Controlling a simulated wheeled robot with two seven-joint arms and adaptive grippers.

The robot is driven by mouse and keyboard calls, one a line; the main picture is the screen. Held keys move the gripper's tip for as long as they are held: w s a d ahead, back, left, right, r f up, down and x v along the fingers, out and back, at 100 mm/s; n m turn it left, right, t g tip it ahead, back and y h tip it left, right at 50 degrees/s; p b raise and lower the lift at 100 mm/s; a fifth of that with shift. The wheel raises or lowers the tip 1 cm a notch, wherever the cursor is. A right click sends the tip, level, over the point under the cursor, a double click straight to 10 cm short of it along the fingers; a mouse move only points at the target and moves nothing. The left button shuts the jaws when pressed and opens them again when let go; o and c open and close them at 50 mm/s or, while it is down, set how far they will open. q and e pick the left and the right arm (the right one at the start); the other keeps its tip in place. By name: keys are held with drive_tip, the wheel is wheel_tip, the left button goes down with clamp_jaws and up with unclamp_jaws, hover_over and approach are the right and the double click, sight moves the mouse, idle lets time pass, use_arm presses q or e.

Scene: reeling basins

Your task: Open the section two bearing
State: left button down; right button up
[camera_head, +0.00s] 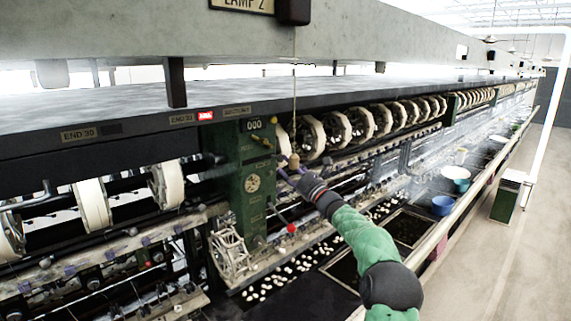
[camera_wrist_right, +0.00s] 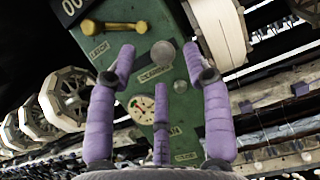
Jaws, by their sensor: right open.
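A green gear housing (camera_head: 254,185) with a "000" counter stands on the long reeling machine, left of centre in the head view. The right wrist view shows its tilted green face (camera_wrist_right: 195,140) with a brass handle (camera_wrist_right: 113,27), a round grey knob (camera_wrist_right: 163,52), a pale dial (camera_wrist_right: 141,108) and small label plates. I cannot read which part is the section two bearing. My right gripper (camera_head: 287,172) is at the housing's right side. Its purple fingers (camera_wrist_right: 160,62) are spread and empty, pointing at the face; contact is not visible. My left gripper is out of view.
A cord with a wooden pull (camera_head: 294,161) hangs beside my right gripper. A red-knobbed lever (camera_head: 291,228) sticks out below. White reels (camera_head: 93,205) line both sides. Basins with white cocoons (camera_head: 264,284) lie below.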

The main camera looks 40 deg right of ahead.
drive_tip(key=v, duration=0.9)
drive_tip(key=shift+s, duration=0.3)
